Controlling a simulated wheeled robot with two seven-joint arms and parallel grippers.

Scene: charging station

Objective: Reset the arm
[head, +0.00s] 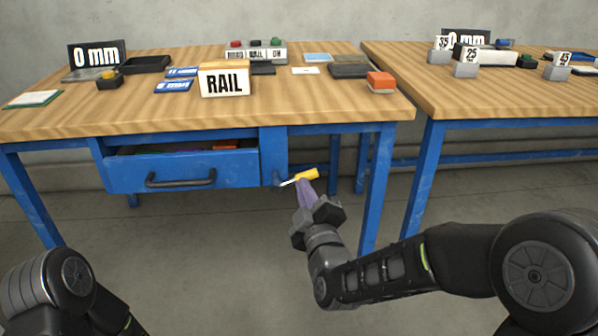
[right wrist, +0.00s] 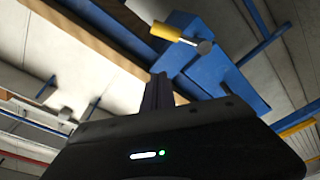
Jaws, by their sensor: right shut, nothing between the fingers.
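My right gripper (head: 304,187) is shut and empty, reaching forward in front of the left table, below its top. Its fingers also show in the right wrist view (right wrist: 158,92), close together. A yellow-handled lever (head: 306,175) with a metal shaft is just beyond the fingertips in the head view. In the right wrist view the yellow handle (right wrist: 166,32) and its round grey pivot are at the blue table frame, apart from the fingers. My left arm shows only at the bottom left of the head view; its gripper is out of view.
The left table (head: 130,112) has a partly open blue drawer (head: 225,172) with things inside. A RAIL sign (head: 224,80), an orange-topped block (head: 381,82) and several small items stand on top. Another table (head: 480,97) stands to the right. The floor in front is clear.

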